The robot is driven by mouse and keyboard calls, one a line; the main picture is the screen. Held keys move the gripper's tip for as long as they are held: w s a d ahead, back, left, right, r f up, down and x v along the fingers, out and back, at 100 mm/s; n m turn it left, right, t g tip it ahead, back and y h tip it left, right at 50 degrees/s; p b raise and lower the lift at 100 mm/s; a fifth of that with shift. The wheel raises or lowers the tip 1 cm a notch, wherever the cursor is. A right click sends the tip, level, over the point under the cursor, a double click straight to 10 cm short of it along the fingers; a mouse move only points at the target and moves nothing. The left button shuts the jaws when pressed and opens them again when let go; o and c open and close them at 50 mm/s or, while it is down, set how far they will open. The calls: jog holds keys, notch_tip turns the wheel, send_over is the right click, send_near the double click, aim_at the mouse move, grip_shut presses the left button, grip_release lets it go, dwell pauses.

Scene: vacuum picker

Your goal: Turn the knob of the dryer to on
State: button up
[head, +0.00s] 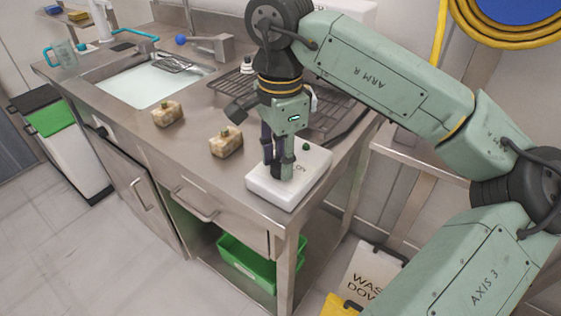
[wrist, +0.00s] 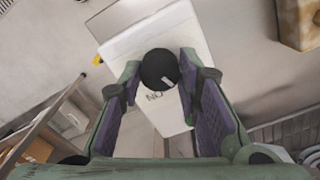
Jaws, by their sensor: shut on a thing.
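The dryer is a low white box (head: 262,190) on the front right corner of the counter; its white top fills the middle of the wrist view (wrist: 130,42). Its round black knob (wrist: 158,69) shows between my fingertips in the wrist view. A short white mark on the knob points towards the lower right of that view, and dark lettering lies just below the knob, partly covered. My gripper (head: 280,172) points down onto the dryer and is shut on the knob. In the head view the fingers hide the knob. A small green dot (head: 305,146) shows on the dryer's far side.
Two tan blocks (head: 167,113) (head: 227,141) stand on the counter left of the dryer. A dark rack (head: 335,112) lies behind it. The sink (head: 150,83) is at the far left. A green bin (head: 245,262) sits on the shelf below.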

jog(key=m+b, duration=0.3)
jog(key=m, duration=0.2)
jog(key=shift+f+m, duration=0.1)
jog(key=shift+m, duration=0.2)
jog(key=m+b, duration=0.1)
jog(key=m, duration=0.4)
jog(key=shift+m+b, duration=0.3)
jog(key=shift+b, duration=0.05)
jog(key=o, duration=1.1)
jog(key=shift+o, duration=0.2)
notch_tip(320, 180, up, 8)
jog(key=shift+f, duration=0.1)
